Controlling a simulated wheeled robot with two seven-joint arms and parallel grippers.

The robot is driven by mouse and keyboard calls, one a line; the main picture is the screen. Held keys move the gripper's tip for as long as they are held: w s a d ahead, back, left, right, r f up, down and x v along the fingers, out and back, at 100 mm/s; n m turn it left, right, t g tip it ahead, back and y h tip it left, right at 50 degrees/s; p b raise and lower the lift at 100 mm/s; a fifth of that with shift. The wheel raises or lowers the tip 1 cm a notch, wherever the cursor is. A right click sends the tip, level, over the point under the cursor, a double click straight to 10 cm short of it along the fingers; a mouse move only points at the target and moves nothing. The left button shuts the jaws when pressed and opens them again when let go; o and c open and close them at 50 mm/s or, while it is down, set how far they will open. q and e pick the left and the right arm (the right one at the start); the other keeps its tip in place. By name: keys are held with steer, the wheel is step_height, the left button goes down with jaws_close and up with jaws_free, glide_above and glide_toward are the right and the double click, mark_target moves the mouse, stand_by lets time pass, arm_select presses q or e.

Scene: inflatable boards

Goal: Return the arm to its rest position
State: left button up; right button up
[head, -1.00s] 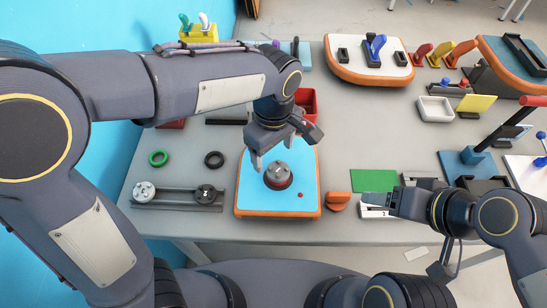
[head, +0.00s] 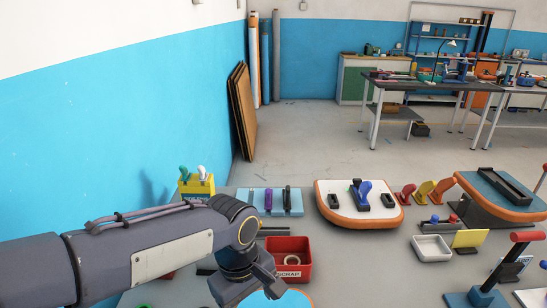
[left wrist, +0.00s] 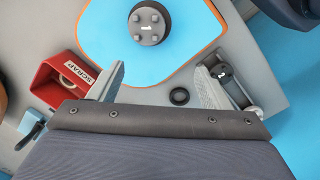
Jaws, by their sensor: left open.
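My left arm reaches in from the left in the head view, over the near bench. My left gripper (head: 262,285) is at the lower edge of that view, above the blue board (head: 280,299), which is mostly cut off. In the left wrist view my left gripper (left wrist: 162,84) is open, its two fingers wide apart with nothing between them. The blue, orange-edged board (left wrist: 100,35) lies beyond the fingertips there, with a grey round fitting (left wrist: 148,24) on it. The fitting stands apart from the fingers. My right gripper is out of view.
A red scrap bin (head: 288,274) stands behind my left gripper; it also shows left of the fingers in the wrist view (left wrist: 52,92). A black ring (left wrist: 180,96) and a rail (left wrist: 237,97) lie right. A yellow holder (head: 196,188) and white board (head: 335,207) stand farther back.

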arm_select(q)
steer(key=s+a+m+t+h, duration=0.2)
steer(key=s+a+m+t, duration=0.3)
steer(key=s+a, duration=0.7)
steer(key=shift+s+a+f+m+t+h, duration=0.35)
steer(key=shift+a+m, duration=0.45)
steer(key=shift+a, duration=1.3)
steer(key=shift+w+r, duration=0.1)
